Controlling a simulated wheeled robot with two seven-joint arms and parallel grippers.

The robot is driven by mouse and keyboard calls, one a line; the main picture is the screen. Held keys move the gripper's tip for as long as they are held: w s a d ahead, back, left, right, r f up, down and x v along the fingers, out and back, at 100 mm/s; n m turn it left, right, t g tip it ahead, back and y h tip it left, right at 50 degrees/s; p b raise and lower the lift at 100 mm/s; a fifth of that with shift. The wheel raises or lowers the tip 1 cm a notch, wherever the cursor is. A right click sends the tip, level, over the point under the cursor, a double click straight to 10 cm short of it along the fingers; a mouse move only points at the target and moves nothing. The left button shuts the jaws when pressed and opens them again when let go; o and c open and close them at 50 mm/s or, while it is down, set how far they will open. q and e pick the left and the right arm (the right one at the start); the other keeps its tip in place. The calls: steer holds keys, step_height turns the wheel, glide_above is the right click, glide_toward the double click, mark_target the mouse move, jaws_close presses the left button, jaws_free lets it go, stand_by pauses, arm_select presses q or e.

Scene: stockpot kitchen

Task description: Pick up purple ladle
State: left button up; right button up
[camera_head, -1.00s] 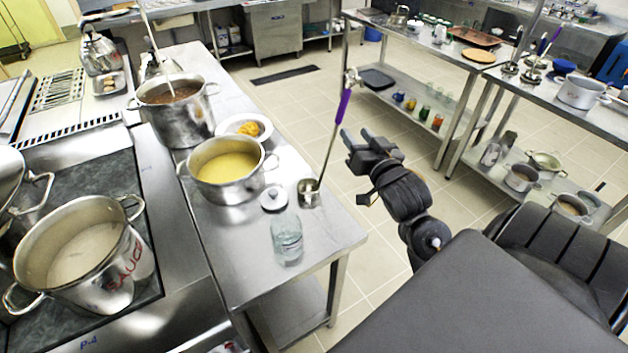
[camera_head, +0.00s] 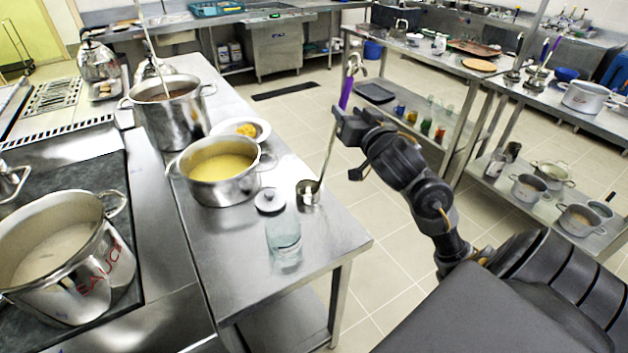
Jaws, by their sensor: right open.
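The purple ladle (camera_head: 346,92) stands with its metal bowl (camera_head: 308,193) on the steel table near its right edge. Its long handle leans up to the right, with a purple grip and a hooked metal top. My right gripper (camera_head: 340,118) is open, at the handle just below the purple grip in the picture. The fingers overlap the handle here, and I cannot tell whether the handle is between them or behind them. My left gripper is not in view.
On the steel table (camera_head: 235,255) stand a pot of yellow soup (camera_head: 222,190), a glass jar (camera_head: 284,240), a small lid (camera_head: 269,205), a plate of yellow food (camera_head: 262,126) and a tall stockpot (camera_head: 172,128). Tiled floor (camera_head: 385,265) is free to the right.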

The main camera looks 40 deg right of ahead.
mark_target(344, 108)
steer(key=x, duration=0.4)
steer(key=shift+a+b, duration=0.1)
steer(key=shift+b, duration=0.2)
steer(key=shift+r, duration=0.1)
jaws_close()
